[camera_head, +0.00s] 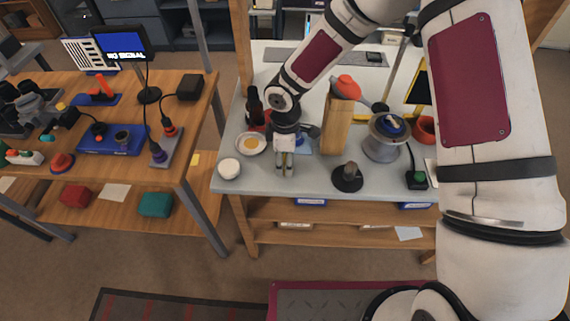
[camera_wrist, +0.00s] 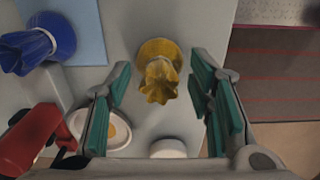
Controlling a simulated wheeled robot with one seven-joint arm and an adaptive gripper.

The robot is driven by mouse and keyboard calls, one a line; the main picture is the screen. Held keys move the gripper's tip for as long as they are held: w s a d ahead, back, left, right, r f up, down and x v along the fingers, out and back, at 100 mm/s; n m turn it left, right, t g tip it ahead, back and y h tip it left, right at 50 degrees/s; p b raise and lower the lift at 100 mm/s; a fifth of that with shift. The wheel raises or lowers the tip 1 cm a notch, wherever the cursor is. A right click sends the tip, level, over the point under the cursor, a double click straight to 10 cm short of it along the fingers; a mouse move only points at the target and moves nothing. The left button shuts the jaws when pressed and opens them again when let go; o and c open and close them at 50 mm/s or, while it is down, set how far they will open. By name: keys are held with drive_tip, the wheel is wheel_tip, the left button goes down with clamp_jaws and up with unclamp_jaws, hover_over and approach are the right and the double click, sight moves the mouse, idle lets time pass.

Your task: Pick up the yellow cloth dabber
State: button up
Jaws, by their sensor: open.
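The yellow cloth dabber (camera_wrist: 160,72) stands on the light grey bench top in the wrist view, with a crumpled top and a round, wider base. My gripper (camera_wrist: 158,92) is open, with one green-padded finger on each side of the dabber in the picture and a visible gap on both sides. I cannot tell how far the fingertips are above it. In the head view my gripper (camera_head: 284,170) points down near the front of the bench. The dabber is hidden there behind my gripper.
A blue crumpled-cloth piece (camera_wrist: 38,44) and a red object (camera_wrist: 27,138) are at the left in the wrist view. A dish with a yellow centre (camera_head: 251,144) and a white round pot (camera_head: 229,169) lie left of my gripper. A wooden block (camera_head: 337,125) and black-based piece (camera_head: 347,178) are right.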

drive_tip(key=shift+f, duration=0.3)
drive_tip(key=c, duration=1)
drive_tip(key=shift+c, duration=0.2)
drive_tip(key=shift+r, duration=0.2)
drive_tip(key=shift+w+r, duration=0.1)
drive_tip(key=shift+r, duration=0.5)
wheel_tip(320, 180, up, 2)
drive_tip(key=shift+r, duration=0.15)
drive_tip(key=s+a+b, duration=0.1)
drive_tip(key=s+a, duration=0.1)
drive_tip(key=s, duration=0.5)
drive_tip(key=s+a+r+b, duration=0.1)
drive_tip(key=s+a, duration=0.2)
drive_tip(key=s, duration=0.5)
drive_tip(key=shift+s, duration=0.2)
drive_tip(key=shift+r, duration=0.1)
